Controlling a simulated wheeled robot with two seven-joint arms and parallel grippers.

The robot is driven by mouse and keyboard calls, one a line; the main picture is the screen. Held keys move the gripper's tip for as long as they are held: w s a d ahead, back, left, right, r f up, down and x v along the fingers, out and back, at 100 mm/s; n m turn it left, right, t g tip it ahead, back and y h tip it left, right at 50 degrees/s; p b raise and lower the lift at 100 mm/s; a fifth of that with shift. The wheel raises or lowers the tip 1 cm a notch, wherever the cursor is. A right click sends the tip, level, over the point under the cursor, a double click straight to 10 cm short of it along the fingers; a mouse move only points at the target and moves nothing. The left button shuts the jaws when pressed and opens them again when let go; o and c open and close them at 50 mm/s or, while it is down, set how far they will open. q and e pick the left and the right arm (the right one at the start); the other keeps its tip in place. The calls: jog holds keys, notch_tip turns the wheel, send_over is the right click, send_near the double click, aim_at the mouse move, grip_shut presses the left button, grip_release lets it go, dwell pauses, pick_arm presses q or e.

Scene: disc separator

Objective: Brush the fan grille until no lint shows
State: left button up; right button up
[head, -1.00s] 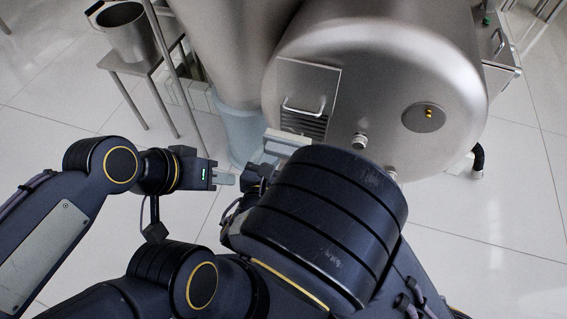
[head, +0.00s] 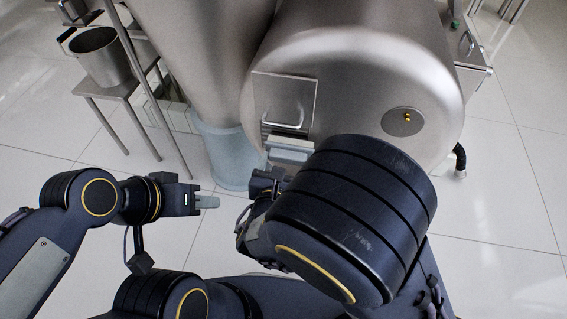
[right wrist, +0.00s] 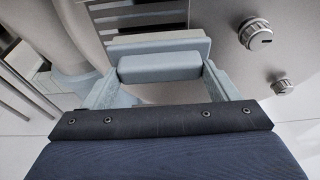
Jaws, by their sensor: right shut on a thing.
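The fan grille (right wrist: 108,12) is a set of dark slots low on the steel machine's front, at the top of the right wrist view. In the head view only a strip of it (head: 283,131) shows under the handled panel. My right gripper (right wrist: 160,78) is shut on a pale blue-grey brush (right wrist: 160,46), whose long head lies across the slots' lower part. I cannot tell if it touches them. The brush (head: 290,148) also shows in the head view, partly behind my right wrist. Lint cannot be made out. My left gripper (head: 207,201) is empty, seen side-on, left of the brush.
Round knobs (right wrist: 255,34) stick out of the machine front right of the grille. A steel pot (head: 101,56) stands on a side table at the left. A pale blue-grey column base (head: 222,153) stands close left of the brush. Floor at the right is clear.

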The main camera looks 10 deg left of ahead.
aim_at(270, 157)
jog(key=c, duration=0.8)
jog(key=shift+w, duration=0.6)
jog(key=shift+a, duration=2)
jog(key=d, duration=0.2)
jog(key=shift+w+d+f+b, duration=0.1)
jog(key=shift+d+b, duration=0.2)
jog(key=shift+d, duration=0.8)
